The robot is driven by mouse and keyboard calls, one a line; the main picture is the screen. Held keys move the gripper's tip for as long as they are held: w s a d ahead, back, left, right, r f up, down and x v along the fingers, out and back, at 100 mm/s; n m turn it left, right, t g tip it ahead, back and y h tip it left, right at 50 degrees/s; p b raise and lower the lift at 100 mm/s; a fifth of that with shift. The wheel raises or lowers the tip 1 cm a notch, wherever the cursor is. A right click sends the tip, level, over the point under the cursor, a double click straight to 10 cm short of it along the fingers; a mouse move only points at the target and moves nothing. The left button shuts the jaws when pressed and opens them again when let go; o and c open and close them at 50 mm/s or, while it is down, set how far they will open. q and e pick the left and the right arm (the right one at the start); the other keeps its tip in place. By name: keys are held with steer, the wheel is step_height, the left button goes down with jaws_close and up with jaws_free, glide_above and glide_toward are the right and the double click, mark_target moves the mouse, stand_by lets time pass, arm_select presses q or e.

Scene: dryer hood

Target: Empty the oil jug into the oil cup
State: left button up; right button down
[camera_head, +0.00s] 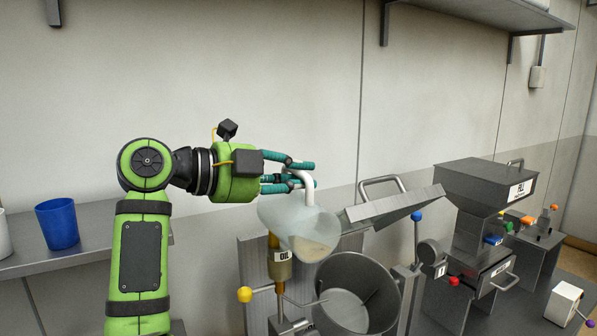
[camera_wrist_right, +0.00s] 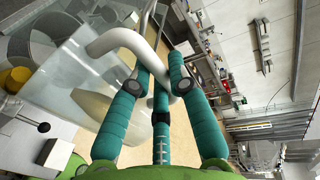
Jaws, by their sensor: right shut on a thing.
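The translucent jug (camera_head: 290,222) is tilted well over, its white handle (camera_head: 308,190) uppermost. A pale patch shows at its lower right end; I cannot tell whether it is liquid inside. My right gripper (camera_head: 306,174) is shut on the handle, its teal fingers around it. In the right wrist view, the jug (camera_wrist_right: 75,75) lies left of the fingers (camera_wrist_right: 160,95) and the handle (camera_wrist_right: 130,42) passes between them. The amber oil cup (camera_head: 281,267), labelled OIL, stands just below the jug, which hides its top. No stream is discernible. My left gripper is out of view.
An open steel drum (camera_head: 361,300) stands right of the oil cup, with a raised lid (camera_head: 395,207) behind it. A grey hopper (camera_head: 486,185) stands further right. A blue cup (camera_head: 58,224) is on the left shelf.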

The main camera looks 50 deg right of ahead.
steer(key=shift+w+d+n+p, duration=0.1)
steer(key=shift+w+n+p, duration=0.25)
steer(key=shift+p, duration=0.1)
steer(key=shift+w+d+r+n+g+p, duration=0.25)
steer(key=shift+w+n+p, duration=0.3)
steer(key=shift+p, duration=0.6)
steer(key=shift+w+d+r+n+g+p, duration=0.15)
steer(key=shift+w+r+n+g+p, duration=0.15)
steer(key=shift+w+p, duration=0.65)
steer(key=shift+w+d+n+p, duration=0.2)
steer(key=shift+n+p, duration=0.2)
steer(key=shift+p, duration=0.45)
steer(key=shift+w+d+r+n, duration=0.1)
steer(key=shift+w+r+n, duration=0.05)
steer(key=shift+w+n, duration=0.35)
stand_by(0.8)
